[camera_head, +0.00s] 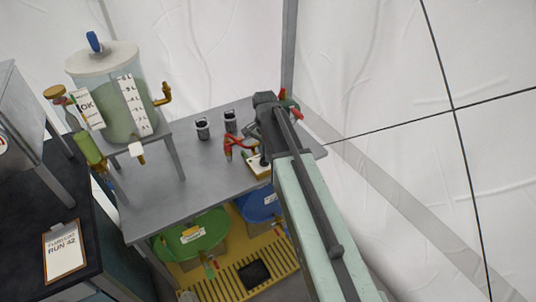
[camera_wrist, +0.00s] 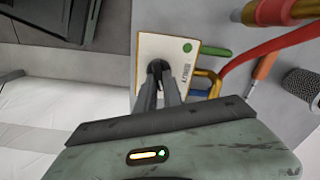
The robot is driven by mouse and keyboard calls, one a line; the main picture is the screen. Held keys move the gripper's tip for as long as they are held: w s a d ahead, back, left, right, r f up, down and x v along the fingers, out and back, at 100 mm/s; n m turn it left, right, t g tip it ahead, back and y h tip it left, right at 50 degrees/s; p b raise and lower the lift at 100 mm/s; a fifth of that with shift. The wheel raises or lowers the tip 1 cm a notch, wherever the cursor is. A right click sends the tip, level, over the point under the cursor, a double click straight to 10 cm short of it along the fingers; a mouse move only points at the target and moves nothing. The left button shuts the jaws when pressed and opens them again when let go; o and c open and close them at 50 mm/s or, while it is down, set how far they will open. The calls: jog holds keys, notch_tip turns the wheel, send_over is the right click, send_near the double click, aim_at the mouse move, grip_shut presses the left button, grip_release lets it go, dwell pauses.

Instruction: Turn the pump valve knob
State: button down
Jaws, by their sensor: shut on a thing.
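The pump valve knob (camera_wrist: 153,67) is a small dark knob on a cream plate (camera_wrist: 151,47) with a green dot and a small label. My gripper (camera_wrist: 160,84) reaches over the plate from below in the wrist view, its two dark fingers closed on the knob. The fingers hide most of the knob, so its turn angle cannot be told. In the head view the cream plate (camera_head: 256,169) sits near the right end of the grey table, and my arm covers part of it. My gripper's fingertips are hard to make out there.
Red and brass pipes (camera_wrist: 270,55) run close right of the plate. Two dark jars (camera_head: 202,128) stand on the grey table (camera_head: 215,180). A tank of green liquid (camera_head: 115,95) stands at left. Green (camera_head: 190,235) and blue drums (camera_head: 258,205) sit below.

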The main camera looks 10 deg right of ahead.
jog(key=shift+a+n, duration=0.35)
jog(key=shift+n, duration=0.65)
jog(key=n, duration=0.3)
jog(key=shift+n, duration=0.3)
jog(key=n, duration=0.6)
jog(key=shift+s, duration=0.15)
jog(key=c, duration=1.5)
grip_release()
jog(key=shift+d, duration=0.1)
